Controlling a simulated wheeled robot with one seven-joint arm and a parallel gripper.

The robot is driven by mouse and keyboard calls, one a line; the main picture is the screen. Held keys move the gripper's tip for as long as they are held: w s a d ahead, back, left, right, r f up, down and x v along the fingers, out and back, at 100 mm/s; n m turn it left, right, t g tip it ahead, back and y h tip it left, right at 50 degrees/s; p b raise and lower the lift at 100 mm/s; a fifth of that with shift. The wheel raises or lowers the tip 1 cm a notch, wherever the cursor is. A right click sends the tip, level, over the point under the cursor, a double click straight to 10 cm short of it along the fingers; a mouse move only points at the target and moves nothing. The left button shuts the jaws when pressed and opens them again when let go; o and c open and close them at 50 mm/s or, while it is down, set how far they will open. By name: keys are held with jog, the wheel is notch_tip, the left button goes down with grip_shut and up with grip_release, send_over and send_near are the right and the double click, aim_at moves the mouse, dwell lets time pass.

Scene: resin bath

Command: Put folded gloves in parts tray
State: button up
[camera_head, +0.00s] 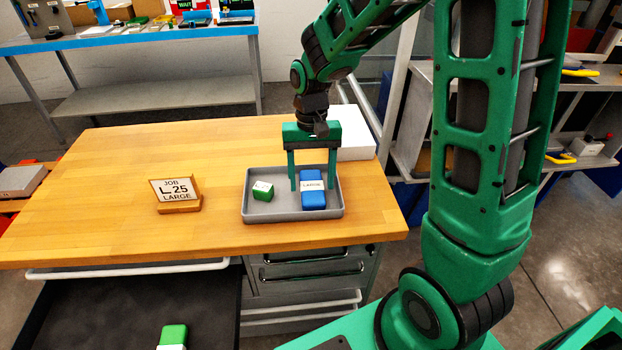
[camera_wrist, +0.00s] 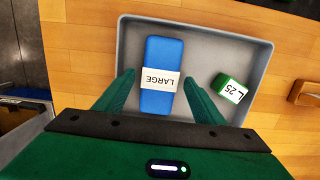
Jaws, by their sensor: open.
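The folded gloves, a blue bundle (camera_head: 314,199) with a white band reading LARGE, lie flat in the right part of the grey parts tray (camera_head: 249,212). In the wrist view the blue gloves (camera_wrist: 162,60) lie between the fingers, above the tray floor (camera_wrist: 200,60). My gripper (camera_head: 312,184) is open over the tray and points down. Its fingers (camera_wrist: 160,78) are on either side of the gloves, with a gap visible on each side. Nothing is held.
A green box (camera_head: 263,191) labelled L 25 sits left of the gloves in the tray. A job card (camera_head: 176,192) reading L 25 LARGE stands left of the tray. A white block (camera_head: 354,137) stands behind. An open drawer (camera_head: 130,300) at front left holds a green item (camera_head: 173,336).

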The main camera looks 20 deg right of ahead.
aim_at(311, 180)
notch_tip(311, 180, up, 12)
jog(key=w, duration=0.1)
jog(key=shift+w+d, duration=0.2)
jog(key=shift+d, duration=0.05)
jog(key=s+d+m, duration=0.1)
jog(key=s+d, duration=0.4)
jog(key=s, duration=0.3)
jog(key=s+d+f+t, duration=0.1)
jog(key=s+d, duration=0.4)
jog(key=s, duration=0.3)
jog(key=s+d+f+m, duration=0.1)
jog(key=s+d, duration=0.4)
jog(key=s, duration=0.3)
jog(key=shift+s+m, duration=0.25)
jog(key=shift+m, duration=0.05)
jog(key=shift+d, duration=0.1)
